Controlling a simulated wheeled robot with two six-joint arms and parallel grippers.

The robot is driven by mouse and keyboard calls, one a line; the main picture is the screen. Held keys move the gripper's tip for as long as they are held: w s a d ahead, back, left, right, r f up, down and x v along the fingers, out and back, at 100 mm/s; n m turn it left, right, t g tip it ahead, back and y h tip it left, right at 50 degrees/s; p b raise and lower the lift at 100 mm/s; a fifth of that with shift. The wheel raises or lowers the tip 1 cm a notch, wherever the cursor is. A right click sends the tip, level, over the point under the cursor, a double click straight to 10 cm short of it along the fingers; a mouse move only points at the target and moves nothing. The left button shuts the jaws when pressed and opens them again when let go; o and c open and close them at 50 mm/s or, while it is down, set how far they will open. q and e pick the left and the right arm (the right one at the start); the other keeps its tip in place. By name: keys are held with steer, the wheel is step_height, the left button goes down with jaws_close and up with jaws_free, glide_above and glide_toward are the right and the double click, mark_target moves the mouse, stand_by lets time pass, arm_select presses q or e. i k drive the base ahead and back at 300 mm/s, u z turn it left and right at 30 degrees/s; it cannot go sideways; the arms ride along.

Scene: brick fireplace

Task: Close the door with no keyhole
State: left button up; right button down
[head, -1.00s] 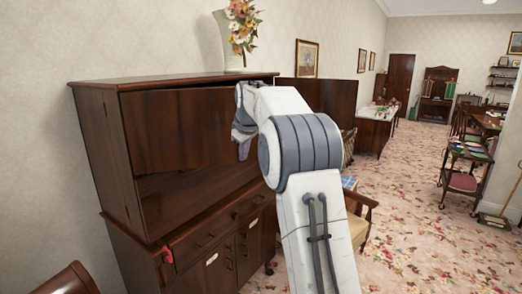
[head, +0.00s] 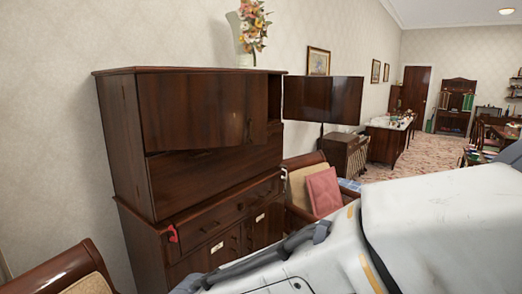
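A dark brown wooden cabinet (head: 118,145) stands against the wall at the left in the head view. Its upper door panel (head: 195,110) stands slightly out from the front, with a dark gap at its right edge. A small mark shows near that edge; I cannot tell whether it is a keyhole or a handle. A plain panel (head: 215,178) lies below it. Lower down are a drawer (head: 212,227) and cupboard doors (head: 240,245) with pale labels and a red item (head: 173,234). A large link of my arm fills the lower right. Neither gripper shows.
A vase of flowers (head: 252,35) stands on top of the cabinet. A chair with a pink cushion (head: 323,190) is close to its right side. Another chair (head: 65,270) is at the lower left. A dark screen (head: 322,100) stands behind.

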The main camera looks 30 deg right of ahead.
mark_target(181, 111)
steer(key=k, duration=0.95)
steer(key=z, duration=0.75)
steer(key=i, duration=0.6)
steer(key=z, duration=0.7)
steer(key=i, duration=0.7)
steer(key=u, duration=0.65)
steer(key=i, duration=0.85)
steer(key=u, duration=0.9)
